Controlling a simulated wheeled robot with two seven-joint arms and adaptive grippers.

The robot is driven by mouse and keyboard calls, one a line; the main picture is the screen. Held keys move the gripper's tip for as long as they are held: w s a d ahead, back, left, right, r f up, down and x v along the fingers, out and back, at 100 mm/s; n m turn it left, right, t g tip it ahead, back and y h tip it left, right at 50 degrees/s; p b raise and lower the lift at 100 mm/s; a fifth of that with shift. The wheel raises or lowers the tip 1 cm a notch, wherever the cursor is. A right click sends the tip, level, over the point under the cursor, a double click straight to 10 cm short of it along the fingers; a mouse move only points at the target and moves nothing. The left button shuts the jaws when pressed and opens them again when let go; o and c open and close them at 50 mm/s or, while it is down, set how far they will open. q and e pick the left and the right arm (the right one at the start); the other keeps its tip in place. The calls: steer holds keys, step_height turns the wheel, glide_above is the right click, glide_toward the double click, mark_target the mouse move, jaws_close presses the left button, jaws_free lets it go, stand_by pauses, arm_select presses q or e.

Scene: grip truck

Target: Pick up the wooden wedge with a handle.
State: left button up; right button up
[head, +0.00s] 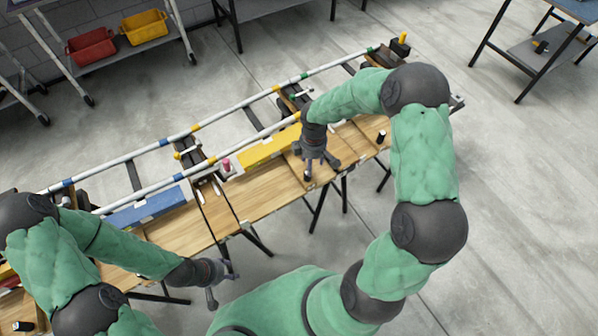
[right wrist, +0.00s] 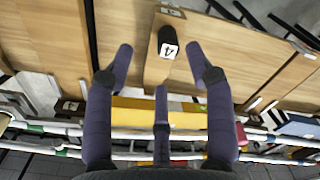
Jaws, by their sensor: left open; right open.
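The wooden wedge (right wrist: 158,70) lies on the wooden table in the right wrist view. Its black handle (right wrist: 168,37) carries a white label with a 4. My right gripper (right wrist: 160,68) is open and empty, its fingers spread to both sides of the wedge with a third finger below it in the picture. No contact shows. In the head view my right gripper (head: 314,165) hangs over the table and largely hides the wedge. My left gripper (head: 218,279) is open and empty off the table's near edge at the lower left.
A yellow block (head: 268,147) lies behind my right gripper and a blue block (head: 146,207) further left. Another black cylinder (head: 381,136) stands to the right on the wooden table (head: 250,196). Long striped poles (head: 212,125) run along the far side. The floor in front is clear.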

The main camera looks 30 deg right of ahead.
steer(key=shift+f, duration=0.75)
steer(key=f+b, duration=0.1)
steer(key=f, duration=0.1)
steer(key=a+f+b, duration=0.1)
steer(key=f, duration=0.2)
jaws_close()
